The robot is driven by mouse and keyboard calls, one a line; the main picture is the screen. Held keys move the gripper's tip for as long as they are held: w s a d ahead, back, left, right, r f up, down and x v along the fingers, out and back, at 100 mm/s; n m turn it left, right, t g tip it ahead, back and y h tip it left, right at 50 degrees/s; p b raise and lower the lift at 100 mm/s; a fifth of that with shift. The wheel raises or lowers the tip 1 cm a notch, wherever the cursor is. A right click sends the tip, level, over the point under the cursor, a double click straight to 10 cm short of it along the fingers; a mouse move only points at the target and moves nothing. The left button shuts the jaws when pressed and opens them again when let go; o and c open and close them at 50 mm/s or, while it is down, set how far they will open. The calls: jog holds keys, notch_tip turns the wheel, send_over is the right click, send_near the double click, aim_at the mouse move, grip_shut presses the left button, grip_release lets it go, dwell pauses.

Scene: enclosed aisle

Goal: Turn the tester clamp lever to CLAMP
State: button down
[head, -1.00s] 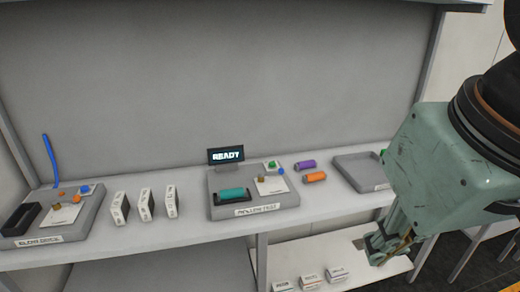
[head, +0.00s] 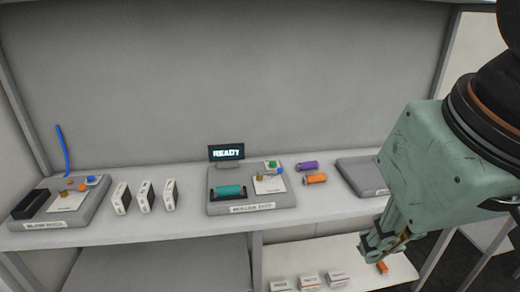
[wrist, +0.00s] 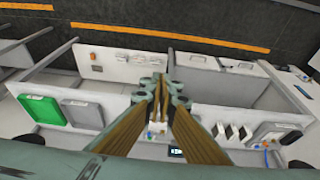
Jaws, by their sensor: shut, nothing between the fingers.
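The tester (head: 218,208) is a grey sloped box in the middle of the shelf, under a display (head: 226,152) reading READY. A teal cylinder (head: 230,190) lies in its black cradle. On its right side is a white panel (head: 270,185) with a brass-coloured knob (head: 260,177) and a blue knob (head: 279,170); I take these to be parts of the clamp lever, but its setting is too small to read. My gripper (head: 376,244) hangs right of the tester, in front of the shelf and apart from it. Its fingers are shut and empty, also in the wrist view (wrist: 160,90).
Purple (head: 307,166) and orange (head: 314,178) cylinders lie right of the tester. A grey tray (head: 355,170) is farther right, partly behind my arm. White boxes (head: 144,196) and another grey device (head: 90,205) stand left. A lower shelf (head: 350,260) holds small boxes.

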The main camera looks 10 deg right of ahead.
jog(key=w+r+g+p, duration=0.15)
jog(key=w+r, duration=0.25)
jog(key=w, duration=0.4)
jog(key=w+r+g+p, duration=0.1)
jog(key=w+r+p, duration=0.2)
jog(key=w+r, duration=0.35)
jog(key=w+g+p, duration=0.2)
jog(key=w+p, duration=0.3)
jog(key=w, duration=1.5)
jog(key=w+f+p, duration=0.3)
jog(key=w+f, duration=0.5)
jog(key=w, duration=0.4)
jog(key=w+d+f+m+g+p, duration=0.1)
jog(key=w+f+p, duration=0.2)
jog(key=w+f, duration=0.5)
jog(key=w+f+m+g+p, duration=0.1)
jog(key=w+f+p, duration=0.2)
jog(key=w+f, duration=0.5)
jog(key=w, duration=0.8)
jog(key=shift+d+f, duration=0.25)
jog(key=shift+d, duration=0.15)
jog(key=shift+f, duration=0.1)
